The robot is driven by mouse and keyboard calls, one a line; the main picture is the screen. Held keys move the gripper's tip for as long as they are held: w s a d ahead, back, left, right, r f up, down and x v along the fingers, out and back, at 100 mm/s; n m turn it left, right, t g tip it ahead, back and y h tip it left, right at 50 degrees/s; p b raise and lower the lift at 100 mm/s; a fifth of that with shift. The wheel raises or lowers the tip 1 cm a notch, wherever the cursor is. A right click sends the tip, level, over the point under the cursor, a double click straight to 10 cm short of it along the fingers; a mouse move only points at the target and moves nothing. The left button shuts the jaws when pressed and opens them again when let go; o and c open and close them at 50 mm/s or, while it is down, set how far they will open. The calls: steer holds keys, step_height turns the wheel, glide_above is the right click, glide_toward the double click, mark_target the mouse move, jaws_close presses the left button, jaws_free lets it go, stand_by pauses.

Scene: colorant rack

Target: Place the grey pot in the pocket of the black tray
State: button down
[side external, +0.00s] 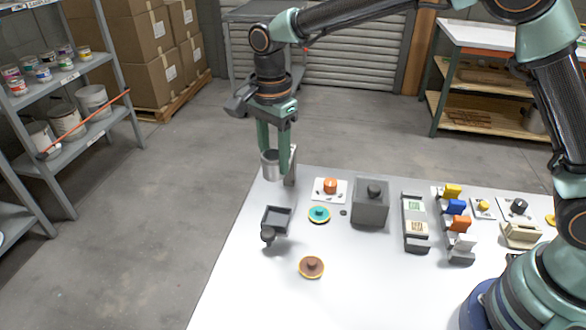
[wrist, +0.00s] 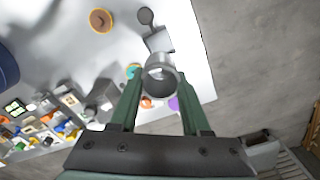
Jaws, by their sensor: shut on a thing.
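The grey pot (side external: 270,165) is a small open cylinder held between the fingers of my gripper (side external: 276,158), above the far left part of the white table. In the wrist view the pot (wrist: 153,88) shows its round rim between the two green fingers (wrist: 159,92). The black tray (side external: 265,222) lies on the table below and nearer the camera, with a shallow square pocket that looks empty and a round dark knob at its front. The tray (wrist: 158,41) shows just beyond the pot in the wrist view, partly covered by it.
A teal disc (side external: 319,214) and an orange knob on a white plate (side external: 330,186) stand right of the tray. A brown disc (side external: 311,267) lies in front. A grey box (side external: 370,208) and several coloured items stand further right. The table's left front is clear.

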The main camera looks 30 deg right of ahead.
step_height(320, 180, down, 13)
steer(key=shift+r, duration=0.2)
stand_by(0.3)
steer(key=shift+f, duration=0.2)
steer(key=shift+c, duration=1.8)
jaws_free()
